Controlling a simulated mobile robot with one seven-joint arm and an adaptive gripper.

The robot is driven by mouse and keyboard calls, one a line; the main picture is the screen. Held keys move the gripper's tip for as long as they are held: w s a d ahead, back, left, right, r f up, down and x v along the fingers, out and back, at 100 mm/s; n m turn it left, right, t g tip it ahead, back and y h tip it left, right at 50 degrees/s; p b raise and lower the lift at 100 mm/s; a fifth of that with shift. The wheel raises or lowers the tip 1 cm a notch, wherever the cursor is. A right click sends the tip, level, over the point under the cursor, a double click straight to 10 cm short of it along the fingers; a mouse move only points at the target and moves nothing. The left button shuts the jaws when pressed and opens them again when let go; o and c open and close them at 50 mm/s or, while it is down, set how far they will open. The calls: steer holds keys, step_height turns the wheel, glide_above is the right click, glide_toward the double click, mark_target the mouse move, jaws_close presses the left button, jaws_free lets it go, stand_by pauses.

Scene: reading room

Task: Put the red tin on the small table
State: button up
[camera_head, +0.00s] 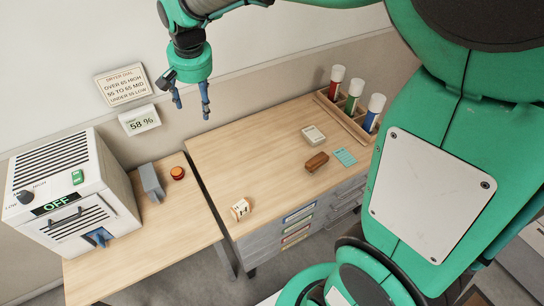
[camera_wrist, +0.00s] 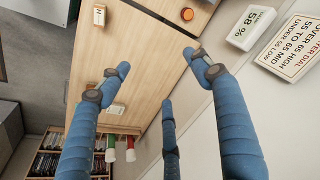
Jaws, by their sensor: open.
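I see no thing that is clearly a red tin. A small round red-orange item (camera_head: 177,173) sits on the left wooden tabletop (camera_head: 150,235), and it also shows at the top of the wrist view (camera_wrist: 187,14). I cannot tell whether it is a tin, a lamp or a button. A red tube with a white cap (camera_head: 336,83) stands in a wooden rack at the back right. I cannot tell which surface is the small table. My gripper (camera_head: 191,107) is open and empty, high above the tabletops near the wall. Its blue fingers spread apart in the wrist view (camera_wrist: 160,75).
A white dryer box (camera_head: 115,187) reading OFF and a grey block (camera_head: 152,183) stand on the left top. The right drawer cabinet (camera_head: 235,150) bears a marked cube (camera_head: 240,209), brown block (camera_head: 317,162), pale box (camera_head: 313,135), teal card (camera_head: 345,157) and tube rack (camera_head: 340,118). Its middle is clear.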

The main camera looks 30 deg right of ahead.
steer(key=s+d+r+n+t, duration=0.1)
steer(key=s+d+n, duration=0.1)
steer(key=s, duration=1.3)
steer(key=s+d+r+n+t, duration=0.1)
steer(key=s+d, duration=0.3)
steer(key=s, duration=1.2)
steer(key=shift+d+r+n+t, duration=0.2)
steer(key=shift+r+n+t, duration=0.1)
steer(key=shift+r+n, duration=0.35)
step_height(320, 180, down, 3)
steer(key=b, duration=0.3)
steer(key=shift+f, duration=0.2)
